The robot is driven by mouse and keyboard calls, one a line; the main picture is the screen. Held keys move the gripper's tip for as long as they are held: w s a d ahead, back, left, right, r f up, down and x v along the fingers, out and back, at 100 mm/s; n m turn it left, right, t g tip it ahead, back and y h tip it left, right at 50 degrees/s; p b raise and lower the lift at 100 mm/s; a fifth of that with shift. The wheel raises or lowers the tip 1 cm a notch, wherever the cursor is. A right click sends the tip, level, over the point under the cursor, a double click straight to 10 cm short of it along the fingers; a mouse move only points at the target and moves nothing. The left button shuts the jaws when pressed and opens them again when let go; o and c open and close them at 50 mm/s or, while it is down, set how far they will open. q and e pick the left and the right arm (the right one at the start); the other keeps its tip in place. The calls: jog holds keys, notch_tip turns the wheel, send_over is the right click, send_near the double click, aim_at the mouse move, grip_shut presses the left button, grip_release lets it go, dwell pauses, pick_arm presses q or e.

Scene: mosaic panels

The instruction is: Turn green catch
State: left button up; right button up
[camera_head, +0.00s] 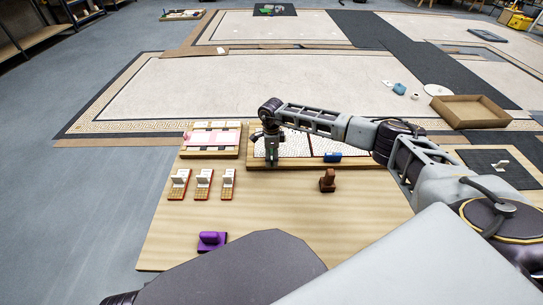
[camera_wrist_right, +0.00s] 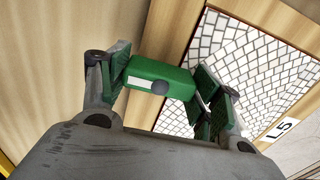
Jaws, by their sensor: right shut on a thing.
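The green catch (camera_wrist_right: 152,73), a small green block with a white mark and a grey round knob, sits on the wooden edge of a white mosaic panel (camera_wrist_right: 250,70) in the right wrist view. My right gripper (camera_wrist_right: 166,84) has its green-padded fingers on both sides of the catch and is shut on it. In the head view the right gripper (camera_head: 271,152) points down at the left end of the mosaic panel (camera_head: 300,144), and the arm hides much of the catch. My left gripper is not in view.
A pink panel (camera_head: 212,136) lies left of the gripper. A label (camera_wrist_right: 280,130) reads L5.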

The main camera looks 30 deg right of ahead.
aim_at(272, 155)
jog(key=o, duration=1)
jog(key=shift+r, duration=0.1)
jog(key=shift+r, duration=5.9)
